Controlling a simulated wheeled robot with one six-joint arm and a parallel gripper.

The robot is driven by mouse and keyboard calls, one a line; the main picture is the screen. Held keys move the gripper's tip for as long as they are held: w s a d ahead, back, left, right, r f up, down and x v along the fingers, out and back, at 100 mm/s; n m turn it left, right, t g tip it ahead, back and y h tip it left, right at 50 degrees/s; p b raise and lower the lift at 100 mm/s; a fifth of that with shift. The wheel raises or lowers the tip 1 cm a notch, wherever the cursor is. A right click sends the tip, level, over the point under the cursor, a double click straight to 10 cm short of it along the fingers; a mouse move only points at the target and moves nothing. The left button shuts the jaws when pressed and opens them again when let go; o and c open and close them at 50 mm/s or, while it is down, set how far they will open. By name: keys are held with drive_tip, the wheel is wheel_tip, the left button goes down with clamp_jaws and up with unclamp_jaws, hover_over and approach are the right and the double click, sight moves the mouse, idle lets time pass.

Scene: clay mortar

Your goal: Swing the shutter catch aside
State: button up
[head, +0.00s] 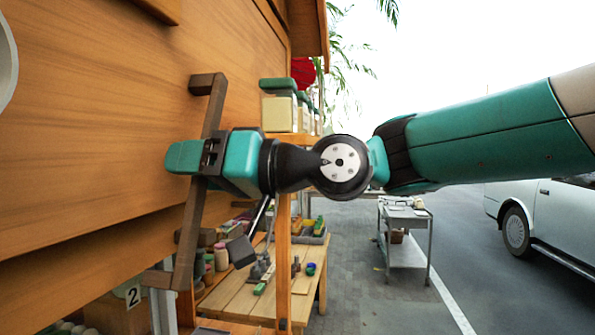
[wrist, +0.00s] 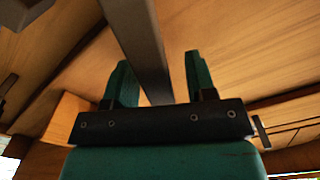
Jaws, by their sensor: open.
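The dark brown bar (head: 193,225) on the wooden shutter front looks like the catch. It runs tilted, its top leaning right, with a short block at its top end and another at its bottom end. My gripper (head: 178,157) is at the bar's upper middle, its teal fingers pointing at the wood. In the wrist view the bar (wrist: 145,45) passes between the two fingers of my gripper (wrist: 160,78), with a gap visible on each side. The fingers are open. My gripper hides part of the bar in the head view.
Wooden panels (head: 90,130) fill the left. Below right stands a wooden table (head: 235,292) with small tools and items. A metal cart (head: 407,250) and a parked white car (head: 545,215) are farther right on open pavement.

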drive_tip(key=s+d+b, duration=0.2)
drive_tip(key=d+b, duration=0.5)
drive_tip(key=d, duration=0.9)
drive_tip(key=shift+d, duration=0.25)
drive_tip(key=s+d+f+m+t+h, duration=0.15)
drive_tip(key=f+h, duration=0.25)
drive_tip(key=f, duration=0.5)
drive_tip(key=s+d+f+m+h, duration=0.2)
drive_tip(key=d+f+h, duration=0.1)
drive_tip(key=f, duration=0.6)
drive_tip(key=s+d+f+m+g+h, duration=0.1)
drive_tip(key=s+d+f+g+h, duration=0.2)
drive_tip(key=s+d+f+h, duration=0.3)
drive_tip(key=s+d+f, duration=0.4)
drive_tip(key=s+f, duration=0.1)
drive_tip(key=f, duration=0.3)
drive_tip(key=shift+d+h, duration=0.2)
drive_tip(key=shift+h, duration=0.2)
